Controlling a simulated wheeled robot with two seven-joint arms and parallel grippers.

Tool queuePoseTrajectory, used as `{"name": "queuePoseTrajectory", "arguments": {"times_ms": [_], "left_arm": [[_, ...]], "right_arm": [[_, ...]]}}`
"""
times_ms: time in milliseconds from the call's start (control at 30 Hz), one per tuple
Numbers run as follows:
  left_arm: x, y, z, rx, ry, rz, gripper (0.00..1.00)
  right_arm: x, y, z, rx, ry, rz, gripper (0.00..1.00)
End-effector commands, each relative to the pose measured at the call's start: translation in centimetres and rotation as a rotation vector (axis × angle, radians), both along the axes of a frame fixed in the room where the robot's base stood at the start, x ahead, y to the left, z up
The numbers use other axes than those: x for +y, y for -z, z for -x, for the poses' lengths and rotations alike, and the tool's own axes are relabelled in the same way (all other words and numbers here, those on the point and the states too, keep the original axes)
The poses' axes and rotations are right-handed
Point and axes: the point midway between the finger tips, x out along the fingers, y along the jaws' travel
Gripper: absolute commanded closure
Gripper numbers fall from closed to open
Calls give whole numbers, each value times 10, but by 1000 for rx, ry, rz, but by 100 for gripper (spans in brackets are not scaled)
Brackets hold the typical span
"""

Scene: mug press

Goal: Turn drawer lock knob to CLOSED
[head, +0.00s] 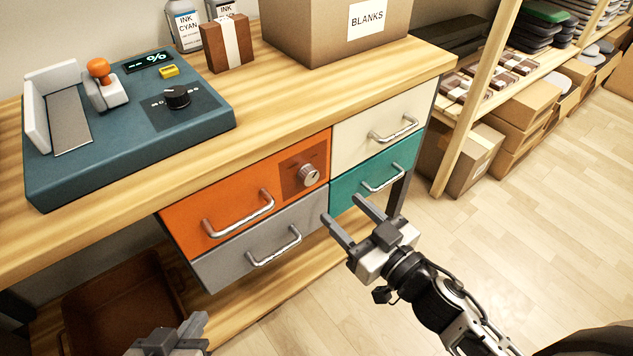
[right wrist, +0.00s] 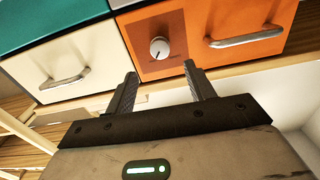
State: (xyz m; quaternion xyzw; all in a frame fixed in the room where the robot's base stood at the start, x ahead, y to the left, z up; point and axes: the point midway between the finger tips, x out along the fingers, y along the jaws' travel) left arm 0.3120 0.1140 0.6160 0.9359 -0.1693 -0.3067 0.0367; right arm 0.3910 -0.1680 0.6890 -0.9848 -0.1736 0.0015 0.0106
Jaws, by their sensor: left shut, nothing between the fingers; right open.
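The drawer lock knob (head: 309,174) is a round silver knob on a darker square plate at the right end of the orange drawer (head: 225,203). The knob also shows in the right wrist view (right wrist: 159,47), with a pale mark on its face; its label is too small to read. My right gripper (head: 341,215) is open and empty, in front of the drawers, below and to the right of the knob. In the right wrist view its fingers (right wrist: 160,85) point toward the knob, apart from it. My left gripper (head: 195,325) is shut and empty at the bottom edge.
A grey drawer (head: 225,264), a cream drawer (head: 355,124) and a teal drawer (head: 349,188) surround the orange one, each with a protruding silver handle. A blue press (head: 60,175) and a BLANKS box (head: 310,40) stand on the bench. Open floor (head: 480,250) lies at right.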

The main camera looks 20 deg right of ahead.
Motion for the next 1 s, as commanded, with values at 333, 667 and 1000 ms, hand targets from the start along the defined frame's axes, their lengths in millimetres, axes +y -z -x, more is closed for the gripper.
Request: {"name": "queuePoseTrajectory", "arguments": {"times_ms": [333, 667, 1000], "left_arm": [[1, -2, 0, -4, -2, -1, 100], [1, -2, 0, -5, -3, -1, 100], [1, -2, 0, -5, -3, -1, 100]], "right_arm": [[24, -1, -66, -3, 0, 1, 46], [31, 0, -85, 0, 1, 0, 46], [31, 0, -85, 1, 1, -1, 82]]}}
